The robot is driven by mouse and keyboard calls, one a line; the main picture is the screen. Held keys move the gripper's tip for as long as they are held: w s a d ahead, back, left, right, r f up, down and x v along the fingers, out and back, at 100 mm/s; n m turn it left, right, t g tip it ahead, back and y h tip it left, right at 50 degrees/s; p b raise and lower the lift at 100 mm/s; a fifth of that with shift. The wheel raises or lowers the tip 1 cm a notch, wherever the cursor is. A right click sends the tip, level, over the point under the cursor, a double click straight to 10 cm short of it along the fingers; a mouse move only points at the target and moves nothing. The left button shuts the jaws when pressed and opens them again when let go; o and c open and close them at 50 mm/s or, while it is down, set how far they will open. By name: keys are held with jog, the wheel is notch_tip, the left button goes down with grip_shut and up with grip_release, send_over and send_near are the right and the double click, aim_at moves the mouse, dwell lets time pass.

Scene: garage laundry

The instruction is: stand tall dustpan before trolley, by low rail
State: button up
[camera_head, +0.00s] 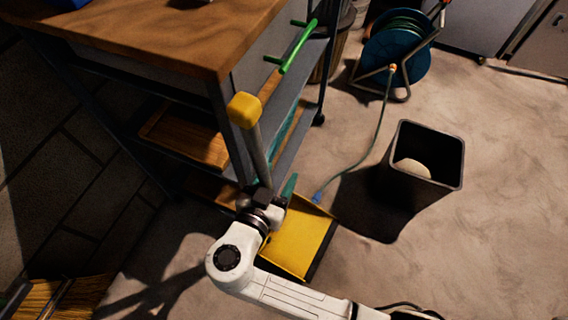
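The tall dustpan has a yellow pan (300,240) low over or on the floor, a grey upright handle (257,152) and a yellow grip on top. It stands close to the front right corner of the trolley (232,72), its handle leaning slightly. My gripper (266,196) is at the lower part of the handle, in line with it. The fingers are largely hidden, so whether they are closed on it is unclear. The trolley's low rail (294,140) runs behind the handle, partly hidden.
A black bin (425,165) with a pale round thing inside stands right of the pan. A blue hose reel (397,55) stands behind, its hose (371,140) trailing across the floor towards the pan. A green handle (299,46) juts from the trolley.

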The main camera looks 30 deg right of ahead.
jog(key=p+v, duration=0.1)
jog(key=v, duration=0.7)
jog(key=shift+o, duration=0.3)
jog(key=o, duration=0.8)
jog(key=p+v, duration=1)
jog(key=p, duration=0.6)
jog(key=shift+s+a+r, duration=0.15)
jog(key=shift+s+a, duration=0.1)
jog(key=shift+a, duration=0.05)
